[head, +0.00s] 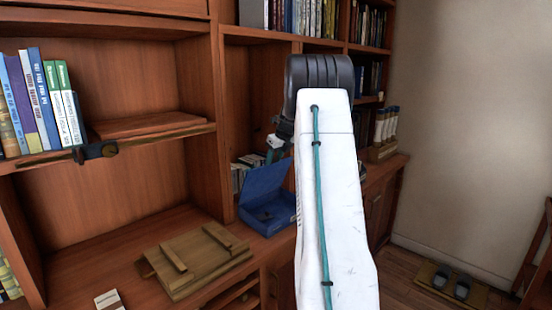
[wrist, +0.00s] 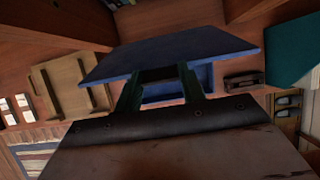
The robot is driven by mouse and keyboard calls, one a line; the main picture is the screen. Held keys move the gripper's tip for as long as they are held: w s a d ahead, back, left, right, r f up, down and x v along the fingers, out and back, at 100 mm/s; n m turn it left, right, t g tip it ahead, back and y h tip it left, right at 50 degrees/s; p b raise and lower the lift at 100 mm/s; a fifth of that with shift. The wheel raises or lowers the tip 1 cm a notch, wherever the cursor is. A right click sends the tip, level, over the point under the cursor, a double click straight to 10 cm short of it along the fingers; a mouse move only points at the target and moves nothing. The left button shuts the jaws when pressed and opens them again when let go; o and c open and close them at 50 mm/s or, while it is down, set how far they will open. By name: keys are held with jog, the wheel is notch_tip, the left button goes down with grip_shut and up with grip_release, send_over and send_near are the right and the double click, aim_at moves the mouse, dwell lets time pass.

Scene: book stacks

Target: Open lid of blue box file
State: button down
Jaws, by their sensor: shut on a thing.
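The blue box file (head: 284,219) stands on the wooden counter, with its lid (head: 263,182) raised at a tilt and its dark inside showing. In the wrist view the lid (wrist: 175,50) is a broad blue panel crossing in front of the fingers, with part of the box body (wrist: 205,76) behind. My gripper (head: 277,149) is at the lid's upper edge, partly hidden by my white arm. In the wrist view my gripper (wrist: 163,74) has its two dark fingers at the lid, shut on it; the exact contact is hard to see.
A wooden board with two battens (head: 195,258) lies on the counter left of the box. A shelf with upright books (head: 40,100) is at the left, and a shelf divider stands close behind the box. Small books (head: 245,168) stand behind the lid. A white card (head: 108,299) lies front left.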

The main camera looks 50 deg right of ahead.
dwell(0.4)
jog(key=c, duration=0.8)
grip_release()
jog(key=shift+c, duration=0.2)
jog(key=v, duration=0.8)
jog(key=shift+f, duration=0.1)
